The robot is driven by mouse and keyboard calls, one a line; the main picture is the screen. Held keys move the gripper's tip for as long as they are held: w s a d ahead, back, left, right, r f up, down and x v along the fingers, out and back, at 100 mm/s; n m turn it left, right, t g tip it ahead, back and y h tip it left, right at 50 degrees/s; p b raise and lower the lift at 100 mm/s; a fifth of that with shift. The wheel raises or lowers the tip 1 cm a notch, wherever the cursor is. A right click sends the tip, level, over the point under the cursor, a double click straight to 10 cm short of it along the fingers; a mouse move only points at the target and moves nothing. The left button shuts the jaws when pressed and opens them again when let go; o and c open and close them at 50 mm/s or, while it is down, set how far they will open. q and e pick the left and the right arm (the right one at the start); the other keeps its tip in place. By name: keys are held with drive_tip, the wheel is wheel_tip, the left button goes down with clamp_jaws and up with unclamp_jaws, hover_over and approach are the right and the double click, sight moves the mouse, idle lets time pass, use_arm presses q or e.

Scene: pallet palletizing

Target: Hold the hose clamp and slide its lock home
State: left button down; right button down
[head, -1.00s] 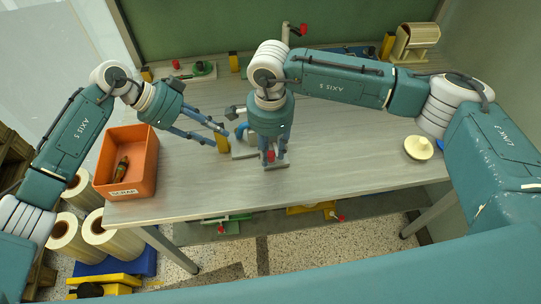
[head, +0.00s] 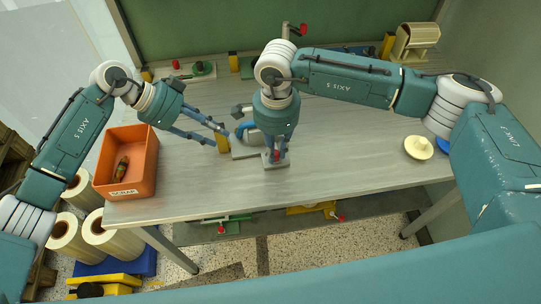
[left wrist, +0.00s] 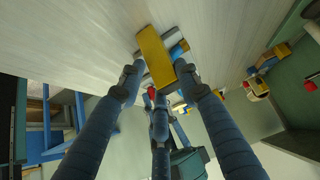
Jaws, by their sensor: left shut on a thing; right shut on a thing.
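The hose clamp seems to be the small fixture at the table's middle. It has a grey base (head: 245,152), a blue part (head: 243,128) and a yellow block (head: 223,143) at its left end. My left gripper (head: 219,137) is shut on the yellow block, which also shows between the fingers in the left wrist view (left wrist: 155,57). My right gripper (head: 276,156) points down at the right end, shut around a small red part (head: 275,154), perhaps the lock, above a grey foot (head: 276,164). Its fingers partly hide this part, and how far the lock is in cannot be told.
An orange bin (head: 104,190) with a small item inside stands on the table's left end. A cream knob-like piece (head: 418,147) lies at the right, beside a blue one. Other clamps line the back edge. The front of the table (head: 330,175) is clear.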

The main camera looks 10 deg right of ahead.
drive_tip(key=shift+d, duration=0.55)
drive_tip(key=c, duration=1.6)
unclamp_jaws()
drive_tip(key=shift+o, duration=0.2)
drive_tip(key=shift+a+r, duration=0.1)
drive_tip(key=shift+r, duration=0.4)
wheel_tip(320, 180, up, 11)
